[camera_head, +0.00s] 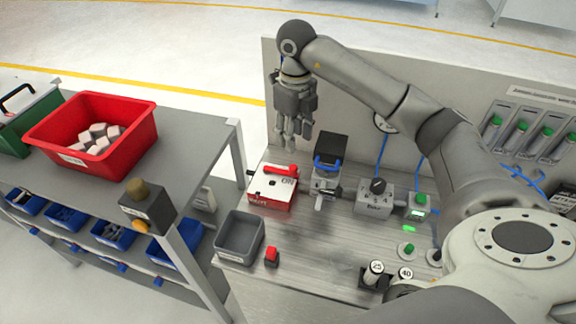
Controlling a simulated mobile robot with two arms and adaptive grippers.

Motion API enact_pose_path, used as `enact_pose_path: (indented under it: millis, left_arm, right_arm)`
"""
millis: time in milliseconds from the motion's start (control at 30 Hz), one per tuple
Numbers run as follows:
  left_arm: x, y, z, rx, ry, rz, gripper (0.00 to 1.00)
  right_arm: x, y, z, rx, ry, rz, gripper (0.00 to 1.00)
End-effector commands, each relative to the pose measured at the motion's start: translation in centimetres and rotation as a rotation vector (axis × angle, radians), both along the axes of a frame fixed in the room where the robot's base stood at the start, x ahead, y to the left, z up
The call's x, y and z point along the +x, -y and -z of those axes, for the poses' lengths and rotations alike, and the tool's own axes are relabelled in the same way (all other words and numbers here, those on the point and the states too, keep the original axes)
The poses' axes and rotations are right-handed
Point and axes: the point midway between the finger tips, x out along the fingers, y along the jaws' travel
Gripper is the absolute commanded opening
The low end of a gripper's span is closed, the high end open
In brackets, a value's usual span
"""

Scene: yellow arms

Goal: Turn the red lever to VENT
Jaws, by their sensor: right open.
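The red lever (281,169) lies along the back edge of the top of a small red and white box (272,191) on the workbench. Its rounded end is at the right, near a mark that looks like ON. White lettering on the red front of the box is too small to read surely. My right gripper (291,146) hangs above and behind the box with its fingers pointing down. It is open, empty and apart from the lever. My left gripper is not in view.
A clamp-like device with a blue handle (328,164) stands just right of the box. A grey dial box (374,196) is farther right. A back panel (350,98) rises behind.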

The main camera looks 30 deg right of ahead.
Motion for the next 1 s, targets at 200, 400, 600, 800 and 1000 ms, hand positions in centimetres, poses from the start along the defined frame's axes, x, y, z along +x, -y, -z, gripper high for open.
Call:
enact_pose_path:
  millis: [200,400,600,800,1000]
  left_arm:
    - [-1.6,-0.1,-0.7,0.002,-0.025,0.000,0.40]
    - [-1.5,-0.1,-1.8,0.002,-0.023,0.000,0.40]
    - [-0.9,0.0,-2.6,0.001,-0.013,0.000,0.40]
    - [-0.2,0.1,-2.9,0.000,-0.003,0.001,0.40]
    - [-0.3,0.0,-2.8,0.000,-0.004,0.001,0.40]
  right_arm:
    - [-0.1,0.0,2.3,0.001,-0.006,-0.001,0.42]
    - [-0.2,-0.1,6.2,0.002,-0.007,0.000,0.42]
    - [-0.1,-0.2,9.3,0.003,-0.004,-0.001,0.42]
    - [-0.1,-0.1,10.6,0.002,-0.001,-0.001,0.42]
    - [-0.1,-0.1,10.7,0.001,0.000,-0.002,0.42]
